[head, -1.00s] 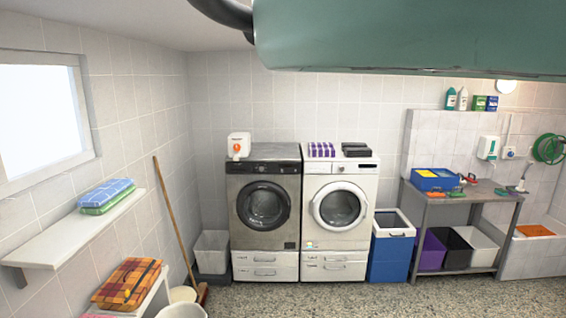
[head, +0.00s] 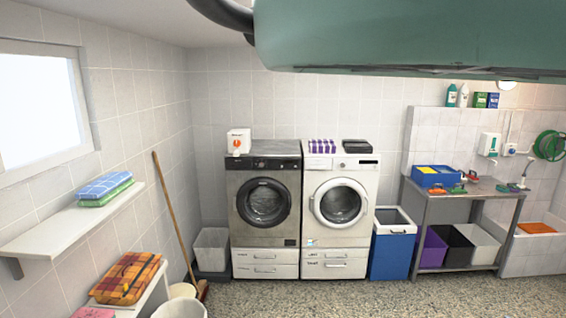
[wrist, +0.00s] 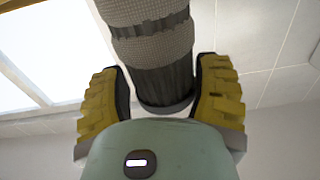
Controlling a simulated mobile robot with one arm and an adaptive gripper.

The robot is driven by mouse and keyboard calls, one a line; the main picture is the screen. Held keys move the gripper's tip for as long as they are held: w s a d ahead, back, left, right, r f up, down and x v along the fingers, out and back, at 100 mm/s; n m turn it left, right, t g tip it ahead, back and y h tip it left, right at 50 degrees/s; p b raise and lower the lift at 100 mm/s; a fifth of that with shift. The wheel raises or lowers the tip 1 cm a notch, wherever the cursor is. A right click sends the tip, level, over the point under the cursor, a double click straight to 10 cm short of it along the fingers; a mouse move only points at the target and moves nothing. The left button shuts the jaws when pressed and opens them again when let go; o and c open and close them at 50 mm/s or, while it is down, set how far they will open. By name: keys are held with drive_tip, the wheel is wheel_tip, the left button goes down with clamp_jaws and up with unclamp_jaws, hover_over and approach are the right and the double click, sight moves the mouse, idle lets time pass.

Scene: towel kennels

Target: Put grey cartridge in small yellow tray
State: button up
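My gripper (wrist: 160,95) has yellow ribbed fingers and a green body. It is shut on a grey cartridge (wrist: 150,40), a ribbed, mesh-textured cylinder with dark bands. One finger lies along each side of it, and its lower end sits between them. Its far end runs out of the top of the wrist view. My gripper and the cartridge are not seen in the head view. I cannot make out a small yellow tray. Yellow patches show in a blue box (head: 436,181) on the grey bench, too small to identify.
The bench (head: 470,190) also carries small coloured items. A dark-fronted washer (head: 263,204) and a white one (head: 340,204) stand against the back wall, with boxes on top. A blue bin (head: 391,258) is beside them. A broom (head: 174,215) leans left. The floor (head: 330,297) ahead is clear.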

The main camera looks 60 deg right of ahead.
drive_tip(key=o, duration=0.5)
drive_tip(key=shift+c, duration=0.2)
drive_tip(key=shift+s, duration=0.1)
drive_tip(key=shift+v, duration=3.7)
drive_tip(key=shift+d, duration=0.15)
